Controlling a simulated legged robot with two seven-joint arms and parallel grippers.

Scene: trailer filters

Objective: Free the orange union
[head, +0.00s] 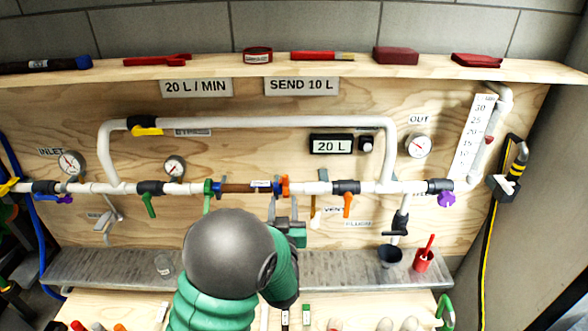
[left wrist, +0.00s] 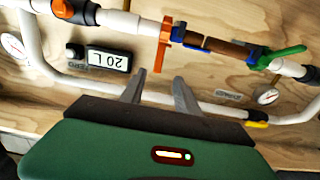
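The orange union (head: 285,186) sits on the white pipe run at the right end of the brown filter section (head: 238,188), by a blue fitting (head: 276,188). In the left wrist view, the orange union (left wrist: 164,42) has a handle pointing down the picture. My left gripper (head: 283,208) is just below the union in the head view. In the left wrist view, my left gripper (left wrist: 156,88) has its two fingers spread, with nothing seen between them. The fingers appear apart from the union. My right gripper is not in view.
A green union (head: 215,188) is at the filter's left end. Orange-handled (head: 348,203) and green-handled (head: 149,204) valves flank the section. A 20 L display (head: 332,146) is above right. A metal ledge (head: 120,268) runs below, with a black cup (head: 390,256) and red cup (head: 424,261).

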